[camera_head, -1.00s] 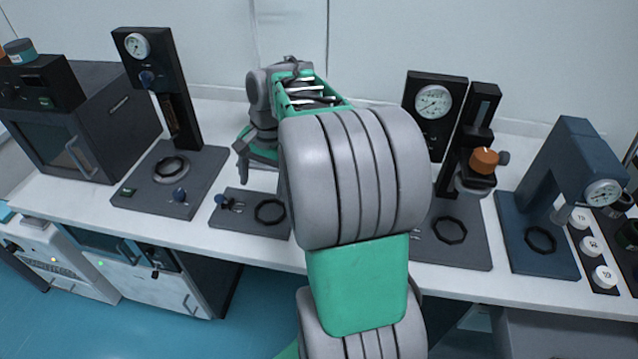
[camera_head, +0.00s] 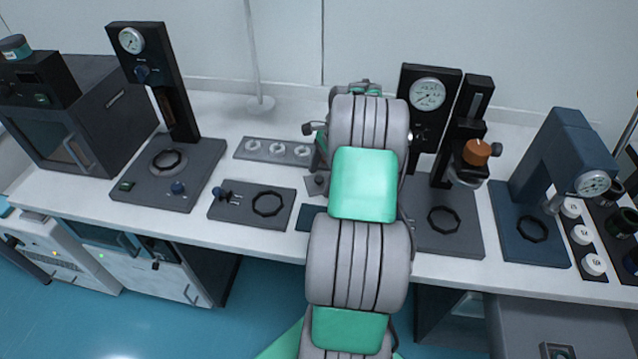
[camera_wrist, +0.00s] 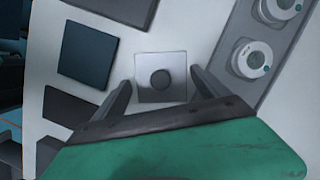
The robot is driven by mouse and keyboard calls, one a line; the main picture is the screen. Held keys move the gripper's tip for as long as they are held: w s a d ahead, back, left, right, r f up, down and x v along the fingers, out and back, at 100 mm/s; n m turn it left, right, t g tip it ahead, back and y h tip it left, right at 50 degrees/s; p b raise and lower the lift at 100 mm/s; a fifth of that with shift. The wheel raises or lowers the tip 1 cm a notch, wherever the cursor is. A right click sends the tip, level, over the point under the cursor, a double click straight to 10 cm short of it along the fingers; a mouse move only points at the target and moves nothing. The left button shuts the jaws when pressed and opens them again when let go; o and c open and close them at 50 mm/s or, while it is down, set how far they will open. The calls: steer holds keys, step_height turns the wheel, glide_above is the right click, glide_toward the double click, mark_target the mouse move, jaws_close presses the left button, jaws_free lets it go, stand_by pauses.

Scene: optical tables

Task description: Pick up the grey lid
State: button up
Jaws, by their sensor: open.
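The grey lid (camera_wrist: 147,92) is a light square plate with a round dark knob at its middle. It lies on the white bench near the middle of the wrist view. In the head view the lid (camera_head: 317,184) shows just left of my arm, partly covered by it. My gripper (camera_wrist: 160,80) is open and empty, with one finger on each side of the lid in the wrist view. The fingers appear apart from the lid; their height above it is hard to tell. In the head view my arm hides the fingers.
A dark square plate (camera_wrist: 87,54) lies left of the lid in the wrist view. A grey strip (camera_wrist: 234,90) with round white pieces lies to its right. In the head view, a low dark plate with a ring (camera_head: 228,208) is to the left and a gauge stand (camera_head: 458,232) to the right.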

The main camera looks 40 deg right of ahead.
steer(key=c, duration=1.1)
steer(key=shift+r, duration=0.1)
steer(key=shift+c, duration=0.2)
